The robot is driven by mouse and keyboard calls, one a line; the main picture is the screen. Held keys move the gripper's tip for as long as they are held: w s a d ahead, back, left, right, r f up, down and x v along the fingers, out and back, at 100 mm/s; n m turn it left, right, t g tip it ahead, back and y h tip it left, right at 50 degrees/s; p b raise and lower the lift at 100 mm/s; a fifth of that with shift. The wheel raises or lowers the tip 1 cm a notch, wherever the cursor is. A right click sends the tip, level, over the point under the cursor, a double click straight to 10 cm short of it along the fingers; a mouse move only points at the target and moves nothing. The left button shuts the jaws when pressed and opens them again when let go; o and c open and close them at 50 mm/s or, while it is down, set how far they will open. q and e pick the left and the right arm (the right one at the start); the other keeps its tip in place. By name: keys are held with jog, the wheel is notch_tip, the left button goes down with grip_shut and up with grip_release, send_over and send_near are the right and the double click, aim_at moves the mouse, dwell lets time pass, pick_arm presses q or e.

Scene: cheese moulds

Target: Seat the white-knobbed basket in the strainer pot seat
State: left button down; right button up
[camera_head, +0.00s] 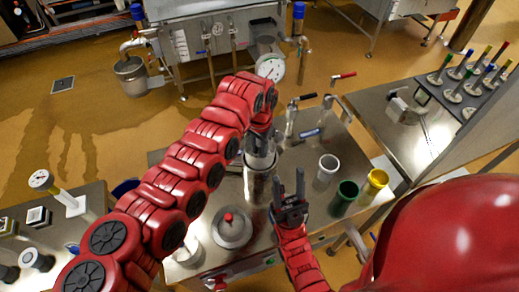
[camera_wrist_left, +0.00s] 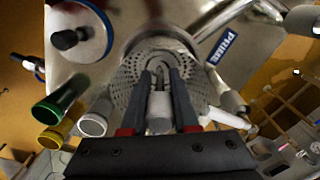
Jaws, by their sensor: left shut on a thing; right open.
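My left gripper (camera_head: 262,140) is shut at the top of the metal cylinder on the steel table. In the left wrist view its fingers (camera_wrist_left: 162,75) close around a pale knob (camera_wrist_left: 159,118). A perforated metal basket (camera_wrist_left: 135,85) with round holes shows around and behind the fingers. The metal strainer pot (camera_head: 258,188) stands upright under the left gripper. The arm hides part of its top, so I cannot tell how deep the basket sits in it. My right gripper (camera_head: 290,203) is open and empty, in front and to the right of the pot.
A white cup (camera_head: 327,168), a green cup (camera_head: 345,196) and a yellow cup (camera_head: 375,184) stand to the right. A round lid with a red knob (camera_head: 232,228) lies to the left of my right gripper. Levered fittings (camera_head: 310,115) stand behind the pot.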

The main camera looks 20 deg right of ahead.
aim_at(259, 155)
pick_arm(q)
jog(key=shift+f+b, duration=3.6)
jog(key=shift+f, duration=1.95)
jog(key=c, duration=0.6)
grip_release()
notch_tip(259, 155, up, 8)
jog(key=p, duration=0.4)
jog(key=shift+w, duration=0.1)
notch_tip(259, 155, up, 8)
jog(key=shift+r+p, duration=0.2)
jog(key=shift+p, duration=0.45)
jog(key=shift+r, duration=0.55)
